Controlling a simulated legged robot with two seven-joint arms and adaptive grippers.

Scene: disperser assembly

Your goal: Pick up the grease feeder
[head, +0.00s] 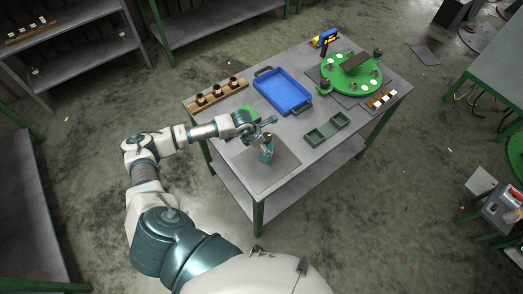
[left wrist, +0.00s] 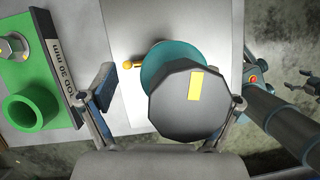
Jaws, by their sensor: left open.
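The grease feeder (head: 266,153) is a small teal bottle standing on the grey mat at the table's near corner. In the left wrist view the feeder (left wrist: 190,100) shows from above, with a dark many-sided top, a yellow label, a teal body and a small yellow nozzle. My left gripper (head: 262,130) is just above and beside it in the head view. In the left wrist view the left gripper (left wrist: 170,95) is open, with one finger on each side of the feeder; the left finger is clearly apart from it. A dark claw-like part at the right edge may be my right gripper (left wrist: 302,84).
A green block (left wrist: 40,85) labelled "OD 30 mm" lies close to the left finger. A blue tray (head: 283,91), a dark green two-part bin (head: 326,129), a wooden rack (head: 217,96) and a round green fixture (head: 350,75) stand further back on the table.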

